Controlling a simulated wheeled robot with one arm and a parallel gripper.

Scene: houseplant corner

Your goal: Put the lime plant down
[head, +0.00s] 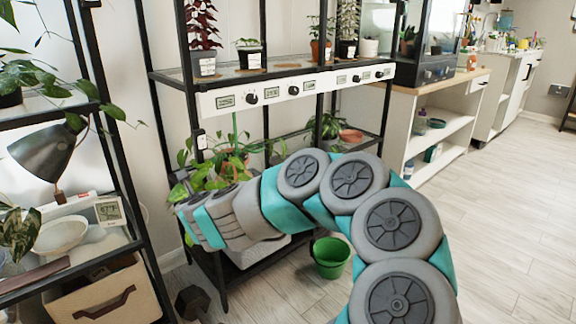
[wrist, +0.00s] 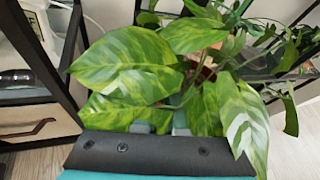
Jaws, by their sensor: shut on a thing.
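The lime plant, with broad green leaves streaked in pale lime, fills the middle of the wrist view (wrist: 130,80). In the head view its leaves (head: 208,172) show at the far end of my arm, at the middle level of the black shelf rack. My gripper (wrist: 160,127) is shut on it, its fingers mostly covered by leaves. A bit of reddish-brown pot (wrist: 206,73) shows between the leaves. The pot's base is hidden, so I cannot tell whether it touches the shelf.
The black rack (head: 148,45) has a white control strip (head: 290,89) above the plant, with potted plants on top. Another plant (head: 328,126) and a terracotta saucer (head: 351,136) stand on its middle level. A green bucket (head: 331,257) is on the floor. Open floor lies right.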

